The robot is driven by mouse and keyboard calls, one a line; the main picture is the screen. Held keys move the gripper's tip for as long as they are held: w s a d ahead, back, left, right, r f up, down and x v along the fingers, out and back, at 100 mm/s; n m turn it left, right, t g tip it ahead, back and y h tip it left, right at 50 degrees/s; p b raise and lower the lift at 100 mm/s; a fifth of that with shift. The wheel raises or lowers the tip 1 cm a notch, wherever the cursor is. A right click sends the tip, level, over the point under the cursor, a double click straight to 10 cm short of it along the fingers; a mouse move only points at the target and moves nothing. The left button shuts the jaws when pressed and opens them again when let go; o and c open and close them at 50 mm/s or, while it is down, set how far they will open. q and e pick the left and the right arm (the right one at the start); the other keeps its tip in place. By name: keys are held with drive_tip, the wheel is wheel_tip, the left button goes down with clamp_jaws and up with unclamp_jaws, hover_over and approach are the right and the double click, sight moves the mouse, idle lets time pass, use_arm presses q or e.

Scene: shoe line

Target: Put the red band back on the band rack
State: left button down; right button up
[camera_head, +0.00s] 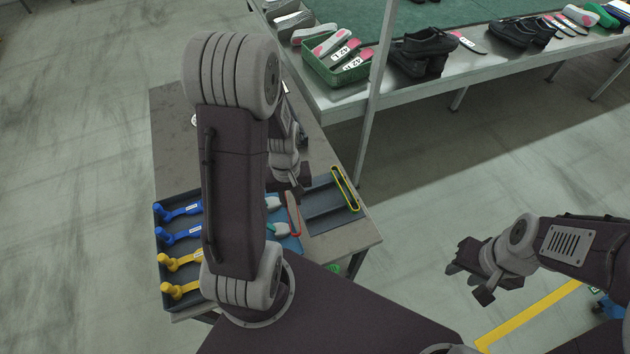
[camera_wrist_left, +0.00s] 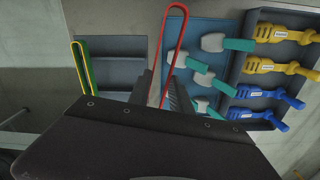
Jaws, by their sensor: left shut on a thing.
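The red band (camera_wrist_left: 184,34) is a long narrow loop that stands out from between the fingers of my left gripper (camera_wrist_left: 160,92) in the left wrist view. In the head view the red band (camera_head: 299,222) shows just below my left gripper (camera_head: 290,192), which is shut on it. The dark grey band rack (camera_head: 328,198) lies to the right of the band and also shows in the left wrist view (camera_wrist_left: 115,72). A yellow band (camera_head: 343,186) lies at its right end, with a green one beside it in the wrist view (camera_wrist_left: 78,68). My right gripper (camera_head: 472,275) is open and empty, off the table.
A dark tray (camera_head: 158,245) holds blue and yellow brushes on the table's left. Teal-handled brushes (camera_wrist_left: 205,80) lie on a blue mat between tray and rack. A larger bench (camera_head: 450,70) with shoes and a green basket (camera_head: 318,72) stands behind. My left arm hides part of the table.

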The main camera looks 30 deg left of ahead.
use_arm(q)
drive_tip(key=w+f, duration=0.3)
drive_tip(key=f, duration=0.1)
drive_tip(key=w+f+n, duration=0.1)
drive_tip(key=w+f, duration=0.2)
drive_tip(key=f, duration=0.1)
drive_tip(key=w+f+n, duration=0.1)
drive_tip(key=w+f, duration=0.2)
drive_tip(key=f, duration=0.1)
drive_tip(key=shift+d+f, duration=0.1)
drive_tip(key=shift+f, duration=0.3)
drive_tip(key=c, duration=1.2)
unclamp_jaws()
use_arm(e)
drive_tip(key=shift+s+f, duration=0.15)
drive_tip(key=shift+f, duration=0.1)
use_arm(q)
drive_tip(key=shift+o, duration=0.2)
